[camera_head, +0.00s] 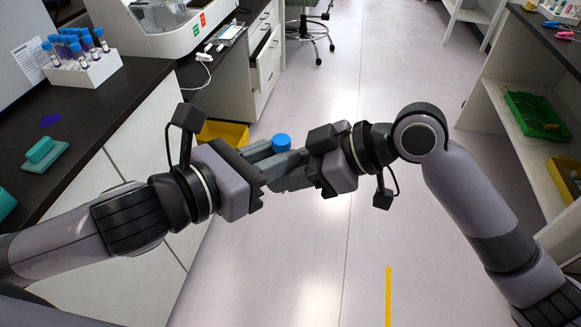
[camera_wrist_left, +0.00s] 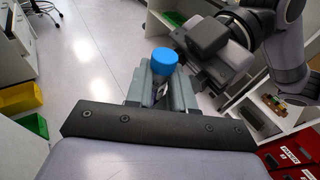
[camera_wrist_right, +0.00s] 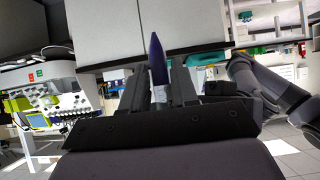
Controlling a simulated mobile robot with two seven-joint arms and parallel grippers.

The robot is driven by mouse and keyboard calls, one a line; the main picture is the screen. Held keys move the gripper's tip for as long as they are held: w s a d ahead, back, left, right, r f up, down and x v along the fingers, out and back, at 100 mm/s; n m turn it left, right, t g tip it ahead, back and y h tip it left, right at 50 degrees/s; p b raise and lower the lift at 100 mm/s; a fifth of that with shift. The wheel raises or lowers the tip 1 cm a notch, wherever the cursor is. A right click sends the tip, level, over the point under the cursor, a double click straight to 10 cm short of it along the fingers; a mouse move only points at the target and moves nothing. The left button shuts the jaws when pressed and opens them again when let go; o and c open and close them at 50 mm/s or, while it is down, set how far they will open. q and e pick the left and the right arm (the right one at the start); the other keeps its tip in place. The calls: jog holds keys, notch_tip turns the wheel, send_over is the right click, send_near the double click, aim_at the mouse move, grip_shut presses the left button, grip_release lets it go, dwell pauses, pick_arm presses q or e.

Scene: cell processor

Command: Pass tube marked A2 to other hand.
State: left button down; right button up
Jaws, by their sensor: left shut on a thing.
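The tube shows its blue cap (camera_head: 281,143) in the head view, between my two grippers above the floor. In the left wrist view its blue cap (camera_wrist_left: 162,60) stands out between the fingers of my left gripper (camera_wrist_left: 161,80). My left gripper (camera_head: 268,153) is shut on the tube. In the right wrist view the tube's dark pointed lower end (camera_wrist_right: 157,60) is between the fingers of my right gripper (camera_wrist_right: 160,82). My right gripper (camera_head: 290,173) faces the left one, its fingers around the tube; whether they grip it cannot be told. The marking is not readable.
A white rack (camera_head: 85,72) of several blue-capped tubes stands on the dark counter (camera_head: 105,112) at left, with a teal item (camera_head: 43,152) nearer. A white machine (camera_head: 180,25) stands behind. Shelves with a green tray (camera_head: 535,115) are at right.

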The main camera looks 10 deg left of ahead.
grip_shut()
pick_arm(q)
jog(key=c, duration=0.9)
grip_release()
jog(key=shift+s+d, duration=0.1)
pick_arm(e)
jog(key=shift+r, duration=0.1)
